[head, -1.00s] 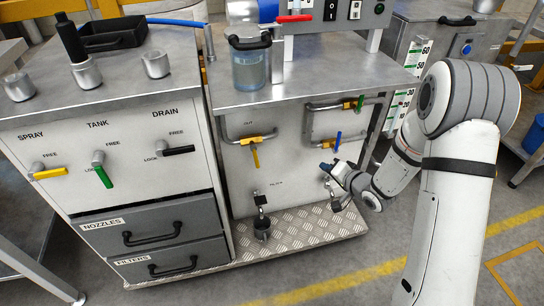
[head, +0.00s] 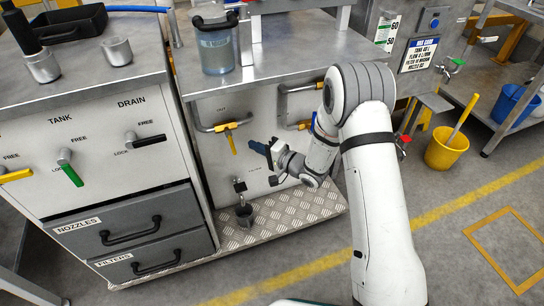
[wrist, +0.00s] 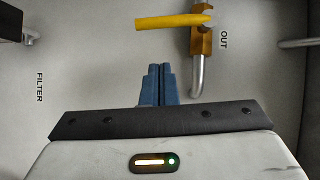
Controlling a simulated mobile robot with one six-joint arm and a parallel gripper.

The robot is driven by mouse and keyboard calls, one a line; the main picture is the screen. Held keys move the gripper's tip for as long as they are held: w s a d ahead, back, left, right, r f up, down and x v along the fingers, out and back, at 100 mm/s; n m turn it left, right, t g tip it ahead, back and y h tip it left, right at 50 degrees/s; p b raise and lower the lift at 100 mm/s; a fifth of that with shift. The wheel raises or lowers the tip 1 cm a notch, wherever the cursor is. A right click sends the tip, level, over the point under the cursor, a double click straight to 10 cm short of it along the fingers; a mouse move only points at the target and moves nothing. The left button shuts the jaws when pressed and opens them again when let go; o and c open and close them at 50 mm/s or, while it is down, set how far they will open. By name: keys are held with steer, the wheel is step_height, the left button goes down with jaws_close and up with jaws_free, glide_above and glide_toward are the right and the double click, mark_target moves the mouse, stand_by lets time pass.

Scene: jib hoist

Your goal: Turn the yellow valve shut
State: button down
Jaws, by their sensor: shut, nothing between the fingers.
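The yellow valve has a yellow lever (head: 231,143) on a brass body (head: 226,127), set in the bent pipe below OUT on the cabinet front. The lever hangs downward, across the pipe's horizontal run. In the wrist view the lever (wrist: 172,21) points left from the brass body (wrist: 201,40), across the pipe. My gripper (head: 254,146) is just right of the lever in the head view, apparently apart from it. In the wrist view my gripper's blue fingers (wrist: 160,70) are together and empty, with a gap between their tips and the lever.
A second pipe with a brass valve (head: 304,125) is to the right, partly hidden by my arm. A filter cup (head: 244,215) hangs below. The left cabinet has another yellow lever (head: 16,175). A yellow bucket (head: 446,149) stands on the floor at right.

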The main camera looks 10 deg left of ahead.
mark_target(232, 146)
steer(key=shift+s+a+f+b, duration=0.1)
steer(key=shift+s+a+b, duration=0.25)
steer(key=shift+a, duration=0.5)
steer(key=shift+s+a+f+b, duration=0.1)
steer(key=shift+s+a, duration=0.3)
steer(key=shift+a, duration=0.4)
